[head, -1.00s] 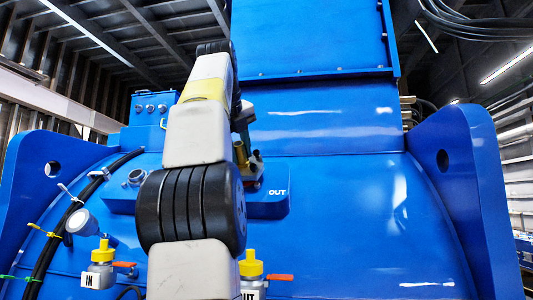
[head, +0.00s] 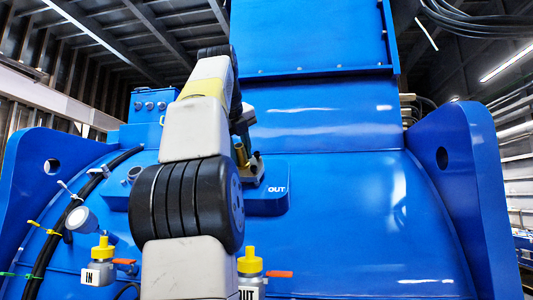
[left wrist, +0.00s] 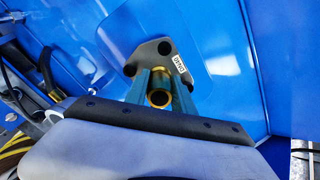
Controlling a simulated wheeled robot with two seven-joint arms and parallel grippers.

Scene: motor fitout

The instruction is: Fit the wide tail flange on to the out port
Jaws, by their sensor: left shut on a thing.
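The wide tail flange is a dark grey plate with bolt holes and a brass tube; it shows in the left wrist view (left wrist: 150,52) with a small white label. In the head view the flange (head: 256,168) is partly hidden behind my arm. My left gripper (left wrist: 160,88) is shut on its brass tube. The plate lies over the blue pad marked OUT (head: 272,203), close to its face. I cannot tell whether they touch. The out port itself is hidden behind the flange and arm. My right gripper is not in view.
An open metal stub (head: 133,174) sticks up left of my arm. Below are the IN valve (head: 100,265) and the OUT valve (head: 250,270), with yellow caps and orange handles. Black cable (head: 62,225) runs down the left. Blue lugs stand at both sides. The casing right of the pad is clear.

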